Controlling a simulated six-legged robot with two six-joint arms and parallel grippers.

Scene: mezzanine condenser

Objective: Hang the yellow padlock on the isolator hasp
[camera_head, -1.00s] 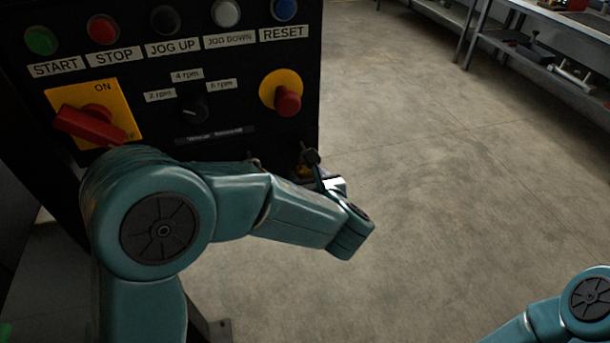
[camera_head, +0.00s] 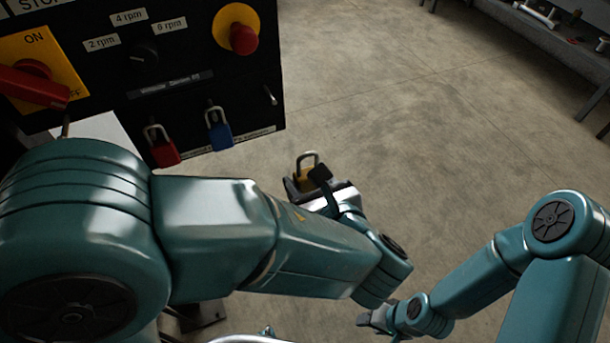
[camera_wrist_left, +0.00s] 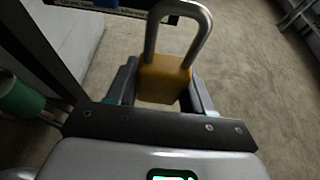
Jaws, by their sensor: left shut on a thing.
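The yellow padlock (camera_head: 304,173) is upright between the fingers of my left gripper (camera_head: 312,183), its shackle pointing up. The left wrist view shows the padlock (camera_wrist_left: 165,78) gripped at its body, with the steel shackle clear above the fingers. The gripper is shut on it, over the floor to the lower right of the control panel. The isolator (camera_head: 38,72), a red handle on a yellow plate marked ON, is at the panel's left. I cannot make out its hasp clearly. My right gripper (camera_head: 372,319) is low in the head view; its jaws are too small to judge.
A red padlock (camera_head: 163,150) and a blue padlock (camera_head: 219,133) hang on the panel's lower part, with an empty hook (camera_head: 269,96) to their right. A red button (camera_head: 243,39) sticks out above. Open floor (camera_head: 400,120) lies right; a workbench (camera_head: 545,40) stands far right.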

